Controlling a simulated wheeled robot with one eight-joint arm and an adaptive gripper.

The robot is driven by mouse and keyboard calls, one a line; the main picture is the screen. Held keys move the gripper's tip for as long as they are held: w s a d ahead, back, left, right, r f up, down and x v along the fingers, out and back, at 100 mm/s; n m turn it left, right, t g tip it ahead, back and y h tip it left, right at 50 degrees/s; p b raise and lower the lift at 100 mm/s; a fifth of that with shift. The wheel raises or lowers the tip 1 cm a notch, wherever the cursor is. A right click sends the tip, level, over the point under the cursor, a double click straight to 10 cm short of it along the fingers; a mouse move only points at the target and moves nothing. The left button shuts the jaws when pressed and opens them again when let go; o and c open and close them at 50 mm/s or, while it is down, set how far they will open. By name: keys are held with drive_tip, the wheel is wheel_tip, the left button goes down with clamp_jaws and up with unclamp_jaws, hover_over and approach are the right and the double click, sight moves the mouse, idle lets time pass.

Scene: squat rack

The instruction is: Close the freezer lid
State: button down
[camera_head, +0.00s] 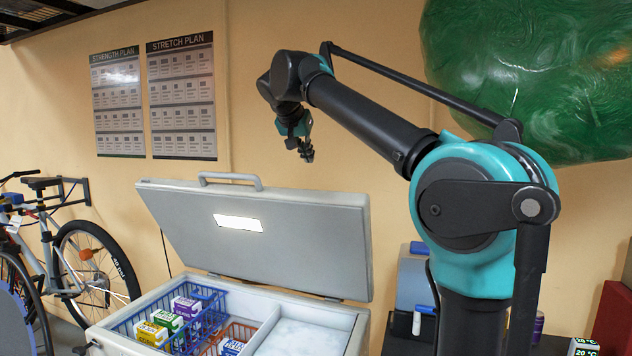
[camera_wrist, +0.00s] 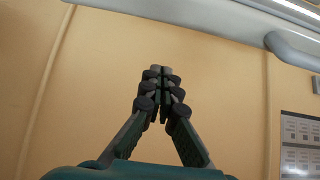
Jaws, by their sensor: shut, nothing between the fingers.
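The freezer lid (camera_head: 290,245) is a grey panel with a bright lit rectangle on its inner face. It stands tilted open above the chest freezer (camera_head: 352,318), hinged along its back side. A bar handle (camera_head: 230,181) runs along its top edge. My gripper (camera_head: 307,154) is above and behind the lid's upper edge in the head view, apart from it, pointing down. In the wrist view my gripper (camera_wrist: 160,72) has its fingers together with nothing between them. In that view the lid's handle (camera_wrist: 290,50) appears at the upper right.
Inside the freezer are a blue basket (camera_head: 205,300) and an orange basket (camera_head: 240,330) with boxes. A bicycle (camera_head: 90,260) stands at the left. A large green ball (camera_head: 540,75) is at the upper right. Two posters (camera_head: 180,95) hang on the wall.

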drive_tip(key=x, duration=0.6)
drive_tip(key=s+f+x, duration=0.1)
drive_tip(key=x, duration=0.2)
drive_tip(key=shift+w+a+f, duration=0.1)
drive_tip(key=shift+a+f, duration=0.05)
drive_tip(key=shift+f, duration=0.15)
drive_tip(key=shift+s+a+f, duration=0.25)
drive_tip(key=shift+s+f, duration=0.2)
drive_tip(key=shift+s, duration=0.2)
